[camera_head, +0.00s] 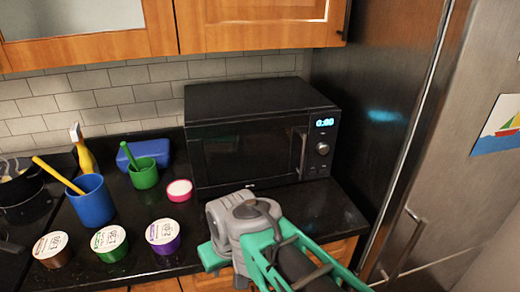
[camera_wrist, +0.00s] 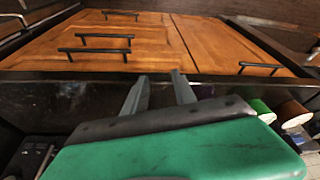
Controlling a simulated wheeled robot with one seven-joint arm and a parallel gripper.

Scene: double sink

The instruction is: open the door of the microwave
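The black microwave (camera_head: 255,95) stands on the dark counter against the tiled wall in the head view. Its door (camera_head: 245,150) is shut, with a dark window and an upright handle (camera_head: 303,153) on the right side. My gripper shows in the wrist view (camera_wrist: 158,80) with its two fingers apart and nothing between them. In the head view, my grey and green wrist is in front of and below the microwave, apart from the handle; the fingers are hidden there. I cannot make out the microwave in the wrist view.
A pink tub (camera_head: 179,192) sits near the microwave's left front. A green cup (camera_head: 144,174), a blue cup (camera_head: 91,203) and several lidded tubs, one purple-rimmed (camera_head: 164,236), stand left of my wrist. The steel fridge (camera_head: 450,150) bounds the right. Wooden cabinets (camera_wrist: 110,45) fill the wrist view.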

